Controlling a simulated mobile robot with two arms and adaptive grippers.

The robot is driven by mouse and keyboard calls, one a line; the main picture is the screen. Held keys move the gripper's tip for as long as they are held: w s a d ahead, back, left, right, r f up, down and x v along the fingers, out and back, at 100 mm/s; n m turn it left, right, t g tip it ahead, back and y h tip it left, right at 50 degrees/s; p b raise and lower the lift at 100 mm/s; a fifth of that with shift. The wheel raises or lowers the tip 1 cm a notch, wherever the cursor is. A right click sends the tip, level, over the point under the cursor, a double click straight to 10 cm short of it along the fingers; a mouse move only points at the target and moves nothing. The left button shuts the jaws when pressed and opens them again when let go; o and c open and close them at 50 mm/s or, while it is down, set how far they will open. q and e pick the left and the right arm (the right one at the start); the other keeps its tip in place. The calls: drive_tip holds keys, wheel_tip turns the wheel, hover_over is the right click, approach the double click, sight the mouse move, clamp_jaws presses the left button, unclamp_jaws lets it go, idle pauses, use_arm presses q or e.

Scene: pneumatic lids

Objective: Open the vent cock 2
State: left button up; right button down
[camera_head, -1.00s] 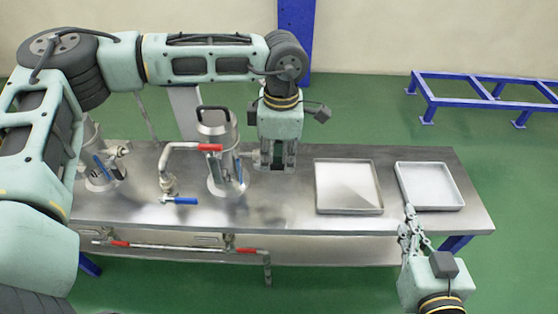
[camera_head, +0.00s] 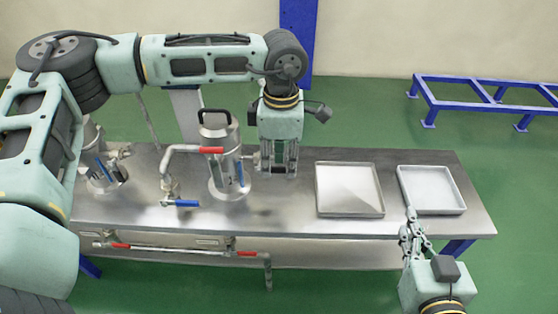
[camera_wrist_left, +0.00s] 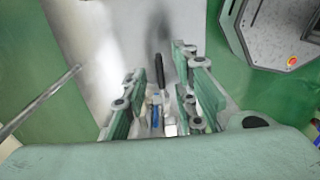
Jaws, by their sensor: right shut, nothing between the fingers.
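The middle metal vessel (camera_head: 222,165) stands upright on the table with a black handle on its lid. A blue lever (camera_head: 241,172) stands upright on its right side, and a small fitting sticks out there towards my left gripper. No label shows which cock is number 2. My left gripper (camera_head: 279,172) points down just right of this vessel, its fingers apart. In the left wrist view the open fingers (camera_wrist_left: 160,105) frame a blue lever (camera_wrist_left: 156,112) and a black handle (camera_wrist_left: 160,70) beyond; contact cannot be told. My right gripper (camera_head: 410,222) is shut and empty near the table's front right.
A second vessel (camera_head: 103,170) with a blue lever stands at the left, partly behind my arm. A pipe with a red lever (camera_head: 211,150) and a blue lever (camera_head: 181,203) stands between them. Two trays, left (camera_head: 350,208) and right (camera_head: 432,208), lie empty on the right.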

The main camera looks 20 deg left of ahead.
sight(280, 167)
use_arm(q)
wheel_tip(280, 167, up, 12)
drive_tip(key=shift+d+f, duration=0.15)
drive_tip(key=shift+f, duration=0.1)
drive_tip(key=shift+f, duration=0.1)
idle(0.4)
